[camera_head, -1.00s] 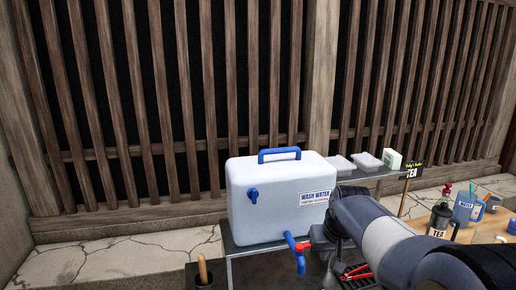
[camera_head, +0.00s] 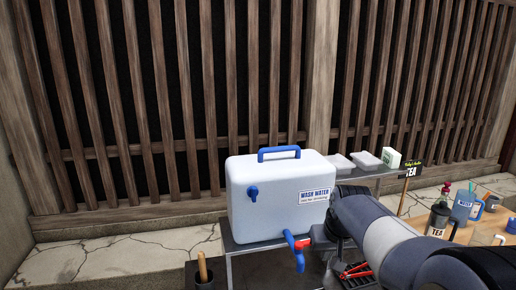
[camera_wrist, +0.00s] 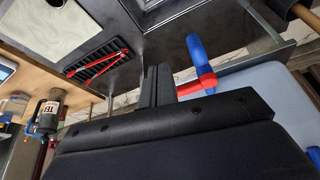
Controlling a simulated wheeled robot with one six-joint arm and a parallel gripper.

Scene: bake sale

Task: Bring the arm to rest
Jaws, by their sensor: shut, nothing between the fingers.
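My arm reaches in from the lower right of the head view, and my gripper (camera_head: 318,238) is partly hidden at its far end, beside the cooler's front tap. In the wrist view my gripper's dark fingers (camera_wrist: 158,86) are together with nothing between them. The tap (camera_head: 302,244), red with a blue lever, is right by the fingertips; it also shows in the wrist view (camera_wrist: 197,87). I cannot tell whether they touch. The white wash-water cooler (camera_head: 270,205) stands upright on a dark stand, with a blue handle and a second blue knob.
A black tray with red tongs (camera_head: 355,271) lies below the arm; it also shows in the wrist view (camera_wrist: 97,59). A tea flask (camera_head: 438,220) and blue water jug (camera_head: 464,206) stand on the wooden table at right. A slatted wall is behind. Open paving lies left.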

